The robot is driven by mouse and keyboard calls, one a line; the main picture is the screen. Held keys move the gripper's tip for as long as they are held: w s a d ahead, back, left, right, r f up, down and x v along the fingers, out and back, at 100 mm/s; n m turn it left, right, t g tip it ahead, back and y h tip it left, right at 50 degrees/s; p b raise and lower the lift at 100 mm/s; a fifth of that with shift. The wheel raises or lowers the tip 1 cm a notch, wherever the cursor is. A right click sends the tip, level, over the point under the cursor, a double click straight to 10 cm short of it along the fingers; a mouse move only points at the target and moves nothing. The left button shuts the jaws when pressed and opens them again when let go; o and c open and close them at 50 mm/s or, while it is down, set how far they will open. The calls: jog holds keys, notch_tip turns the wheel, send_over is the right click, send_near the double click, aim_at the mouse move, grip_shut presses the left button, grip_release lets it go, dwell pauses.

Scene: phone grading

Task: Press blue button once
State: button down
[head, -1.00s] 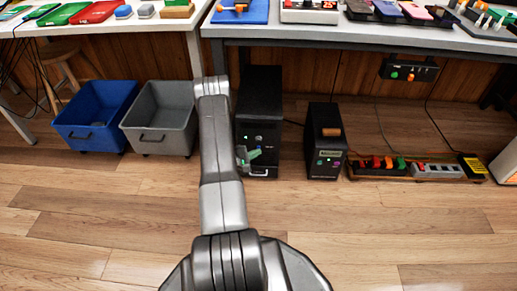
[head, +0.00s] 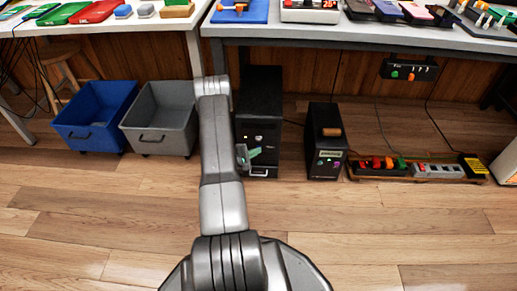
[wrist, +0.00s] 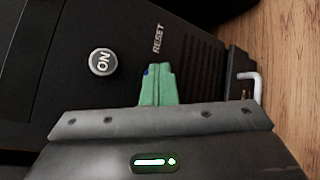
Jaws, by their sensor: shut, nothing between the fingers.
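The black computer tower (head: 262,95) stands on the floor under the desk; its front panel fills much of the wrist view. A small blue button (wrist: 146,72) shows at the tip of my green fingers, mostly hidden behind them. My gripper (wrist: 157,68) is shut and empty, its fingertips at or against the panel; I cannot tell whether the button is pushed in. In the head view the green fingers (head: 251,154) are at the tower's lower front. A round grey ON button (wrist: 103,62) is left of the fingers, and a RESET label (wrist: 158,39) is above them.
A white hook-like handle (wrist: 255,84) sticks out right of my fingers. A smaller black box (head: 325,130) and a power strip (head: 437,171) stand to the right. Grey (head: 160,112) and blue (head: 92,112) bins stand left. The floor in front is clear.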

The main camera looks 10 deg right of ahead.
jog(key=shift+s, duration=0.1)
jog(key=shift+s+a, duration=0.25)
jog(key=shift+s, duration=0.5)
jog(key=shift+s+a, duration=0.25)
jog(key=shift+s, duration=0.55)
jog(key=shift+s+a, duration=0.2)
jog(key=shift+s, duration=0.6)
jog(key=shift+s+a, duration=0.25)
jog(key=shift+s, duration=0.55)
jog(key=s+p, duration=0.2)
jog(key=s+a+p, duration=0.1)
jog(key=shift+s+p, duration=0.35)
jog(key=shift+w, duration=0.1)
